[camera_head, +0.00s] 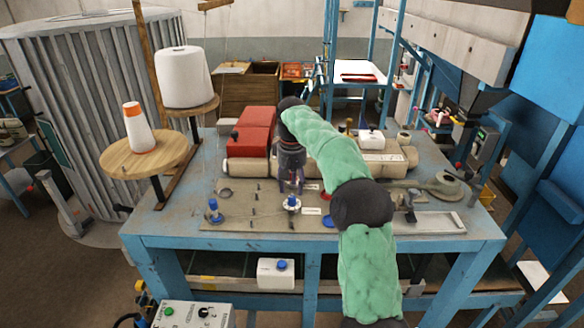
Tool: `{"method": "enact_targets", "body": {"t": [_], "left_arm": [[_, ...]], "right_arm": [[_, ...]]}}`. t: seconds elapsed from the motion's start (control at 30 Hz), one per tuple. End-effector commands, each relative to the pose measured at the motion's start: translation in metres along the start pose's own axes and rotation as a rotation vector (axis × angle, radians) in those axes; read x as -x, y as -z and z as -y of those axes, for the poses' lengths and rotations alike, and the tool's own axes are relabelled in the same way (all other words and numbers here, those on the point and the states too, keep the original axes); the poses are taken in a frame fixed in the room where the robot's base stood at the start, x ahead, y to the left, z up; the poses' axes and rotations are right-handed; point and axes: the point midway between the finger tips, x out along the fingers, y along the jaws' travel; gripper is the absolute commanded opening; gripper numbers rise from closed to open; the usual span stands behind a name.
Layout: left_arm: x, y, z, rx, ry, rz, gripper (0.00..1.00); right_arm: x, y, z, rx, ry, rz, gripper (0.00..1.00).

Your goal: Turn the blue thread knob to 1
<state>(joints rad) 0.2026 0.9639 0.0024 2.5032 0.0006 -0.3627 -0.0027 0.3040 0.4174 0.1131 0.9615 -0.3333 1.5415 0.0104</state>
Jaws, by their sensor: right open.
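A small blue knob (213,208) stands on the flat panel on the table, left of my right gripper. A second knob (291,203), with a blue top and a pale base, stands on the panel just below my right gripper. I cannot tell which of the two is the thread knob, and no number is readable. My right gripper (291,188) points down with its fingers apart, right above the second knob; I cannot tell whether they touch it. My green-sleeved right arm hides part of the table behind it. My left gripper does not show.
The blue-framed table bears a beige machine body (247,167), a red box (255,128), a blue disc (329,221) and a grey tray (437,222). Thread cones (138,130) stand on round wooden plates at left. A white box (276,272) with a blue button is below the front edge.

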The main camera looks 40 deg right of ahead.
Motion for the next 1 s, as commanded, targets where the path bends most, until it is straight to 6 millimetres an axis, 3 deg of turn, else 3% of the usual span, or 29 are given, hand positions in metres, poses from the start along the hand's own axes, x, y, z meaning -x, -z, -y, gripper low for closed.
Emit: {"method": "enact_targets", "body": {"t": [0.2, 0.4, 1.0], "left_arm": [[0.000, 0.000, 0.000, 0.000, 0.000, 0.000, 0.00], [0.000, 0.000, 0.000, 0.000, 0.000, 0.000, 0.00], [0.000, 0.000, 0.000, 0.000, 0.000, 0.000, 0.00]], "right_arm": [[0.045, 0.002, 0.000, 0.001, 0.000, -0.004, 0.48], [0.069, 0.001, 0.000, 0.000, -0.001, -0.003, 0.48], [0.078, 0.000, 0.000, 0.000, 0.000, 0.000, 0.48]]}}
